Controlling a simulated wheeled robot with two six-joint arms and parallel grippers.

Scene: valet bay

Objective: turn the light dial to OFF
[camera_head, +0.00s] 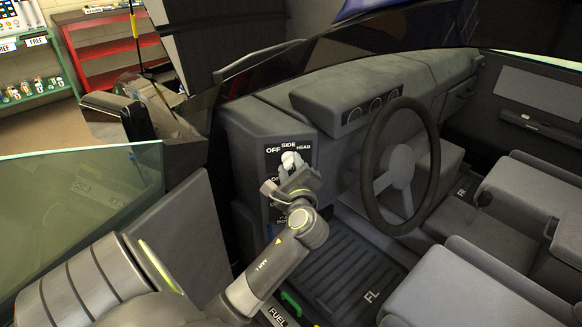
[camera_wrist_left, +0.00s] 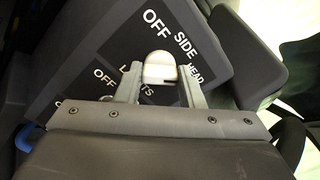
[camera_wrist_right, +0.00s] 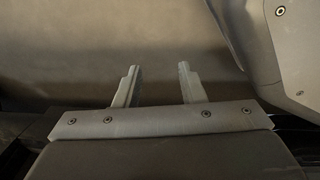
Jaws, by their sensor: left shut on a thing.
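The light dial (camera_wrist_left: 158,69) is a white knob on a black panel (camera_wrist_left: 110,47) with the labels OFF, SIDE and HEAD around it. In the head view the dial (camera_head: 290,160) is on the dashboard's near end, left of the steering wheel. My left gripper (camera_wrist_left: 160,76) is shut on the dial, with one finger on each side of it. The fingers and wrist hide part of the panel in the head view. I cannot tell for sure which label the dial points to. My right gripper (camera_wrist_right: 158,72) is open and empty before a plain brownish surface.
The steering wheel (camera_head: 374,165) is right of the panel. The open door with its glass (camera_head: 85,195) is at the left. Seats (camera_head: 480,285) fill the lower right. More dark labels lie below the dial, partly hidden by my arm.

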